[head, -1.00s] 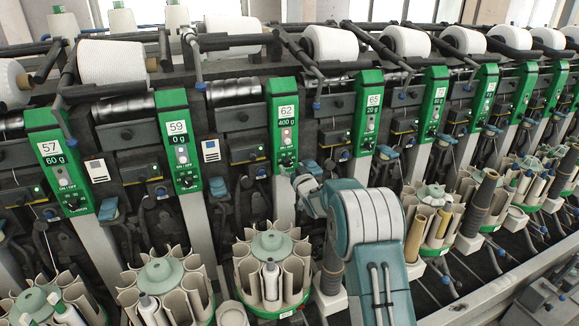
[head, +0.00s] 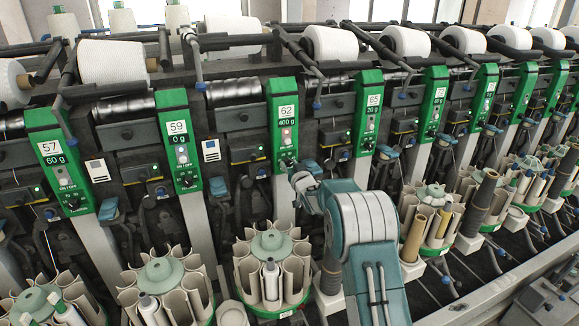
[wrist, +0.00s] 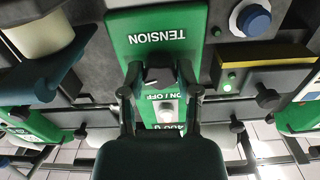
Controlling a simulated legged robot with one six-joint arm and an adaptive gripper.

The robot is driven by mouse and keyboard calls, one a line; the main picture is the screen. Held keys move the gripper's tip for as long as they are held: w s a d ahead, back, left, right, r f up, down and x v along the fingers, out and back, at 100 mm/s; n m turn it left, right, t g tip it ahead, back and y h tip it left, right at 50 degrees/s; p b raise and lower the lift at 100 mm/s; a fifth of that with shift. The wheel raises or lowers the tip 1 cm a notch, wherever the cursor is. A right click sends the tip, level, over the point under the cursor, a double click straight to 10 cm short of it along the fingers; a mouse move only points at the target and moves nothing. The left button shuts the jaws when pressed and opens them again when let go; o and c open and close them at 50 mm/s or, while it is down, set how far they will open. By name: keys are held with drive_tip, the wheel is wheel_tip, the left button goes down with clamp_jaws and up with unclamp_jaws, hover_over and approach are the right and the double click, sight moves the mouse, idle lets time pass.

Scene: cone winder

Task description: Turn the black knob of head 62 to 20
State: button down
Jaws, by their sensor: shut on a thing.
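The panel of head 62 (head: 282,115) is a green upright plate in the middle of the head view, with a display that reads 400 g. Its black knob (wrist: 158,76) shows in the wrist view, below the word TENSION, which is upside down there. My gripper (wrist: 157,70) has one finger on each side of the knob and is shut on it. The wrist view also shows the grey ON/OFF button, and the display is mostly hidden behind my gripper. In the head view my wrist is at the lower end of the panel, and the knob's pointer is too small to read.
Similar green panels stand on both sides: head 59 (head: 179,140) reads 0 g and head 65 (head: 367,110) reads 20 g. A blue knob (wrist: 254,20) and a yellow-topped block (wrist: 262,60) sit beside the panel. A round bobbin magazine (head: 246,290) stands below.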

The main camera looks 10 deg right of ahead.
drive_tip(key=shift+n, duration=0.3)
drive_tip(key=n, duration=0.4)
drive_tip(key=shift+n, duration=0.3)
drive_tip(key=n, duration=0.4)
drive_tip(key=shift+n, duration=0.3)
drive_tip(key=n, duration=0.9)
drive_tip(key=shift+f+n, duration=0.1)
drive_tip(key=shift+n, duration=0.2)
drive_tip(key=shift+f+n, duration=0.1)
drive_tip(key=shift+n, duration=0.2)
